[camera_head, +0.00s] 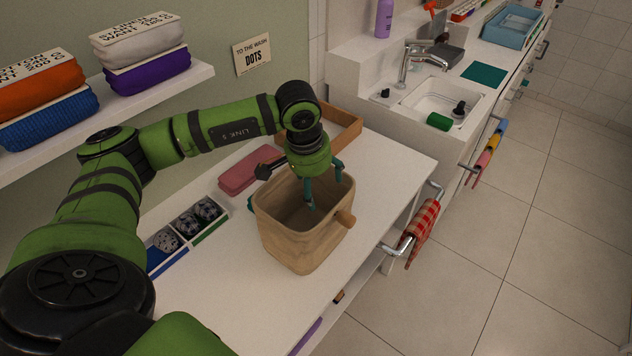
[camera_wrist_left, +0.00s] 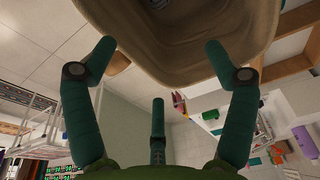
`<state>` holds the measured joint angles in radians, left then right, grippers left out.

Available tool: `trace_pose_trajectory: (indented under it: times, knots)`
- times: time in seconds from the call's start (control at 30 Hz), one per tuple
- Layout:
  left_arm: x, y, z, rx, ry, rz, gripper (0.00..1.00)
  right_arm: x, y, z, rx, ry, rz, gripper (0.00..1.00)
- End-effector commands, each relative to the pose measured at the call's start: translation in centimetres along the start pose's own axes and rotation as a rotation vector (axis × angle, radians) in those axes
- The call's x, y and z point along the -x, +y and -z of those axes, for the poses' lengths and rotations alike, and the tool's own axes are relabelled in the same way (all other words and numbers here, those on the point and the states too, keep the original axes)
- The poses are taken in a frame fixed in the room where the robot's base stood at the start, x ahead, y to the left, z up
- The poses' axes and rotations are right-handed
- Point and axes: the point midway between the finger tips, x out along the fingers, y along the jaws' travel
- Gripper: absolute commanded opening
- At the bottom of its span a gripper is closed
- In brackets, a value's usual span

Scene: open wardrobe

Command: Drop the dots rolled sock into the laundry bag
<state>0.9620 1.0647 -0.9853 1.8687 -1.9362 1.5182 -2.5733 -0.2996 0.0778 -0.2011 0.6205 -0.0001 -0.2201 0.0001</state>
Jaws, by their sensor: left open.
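The laundry bag (camera_head: 300,246), tan and open-topped with a wooden peg on its side, stands on the white counter. My left gripper (camera_head: 312,190) points down over its mouth, fingers spread, with one finger reaching inside the rim. No sock shows between the fingers. In the left wrist view the bag (camera_wrist_left: 215,22) fills the top, and a small dark patterned thing (camera_wrist_left: 158,4) shows inside, cut off by the edge; it may be a rolled sock. Several patterned rolled socks (camera_head: 187,222) sit in a divided tray left of the bag. My right gripper is out of view.
A sign (camera_head: 252,54) on the wall reads "TO THE WASH DOTS". A pink case (camera_head: 246,172) and a wooden tray (camera_head: 345,128) lie behind the bag. A red checked cloth (camera_head: 422,232) hangs at the counter's front rail. The counter right of the bag is clear.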

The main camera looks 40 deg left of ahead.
Motion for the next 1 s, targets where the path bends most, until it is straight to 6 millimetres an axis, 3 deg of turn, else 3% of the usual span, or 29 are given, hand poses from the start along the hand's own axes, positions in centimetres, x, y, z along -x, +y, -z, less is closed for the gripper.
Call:
trace_pose_trajectory:
  times: [0.47, 1.0]
  knots:
    - [0.3, 0.0, 0.1, 0.000, 0.001, 0.000, 0.85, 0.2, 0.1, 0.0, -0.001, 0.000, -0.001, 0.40]
    - [5.6, 0.0, 1.2, 0.000, 0.001, 0.000, 0.85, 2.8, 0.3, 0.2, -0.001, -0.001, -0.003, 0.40]
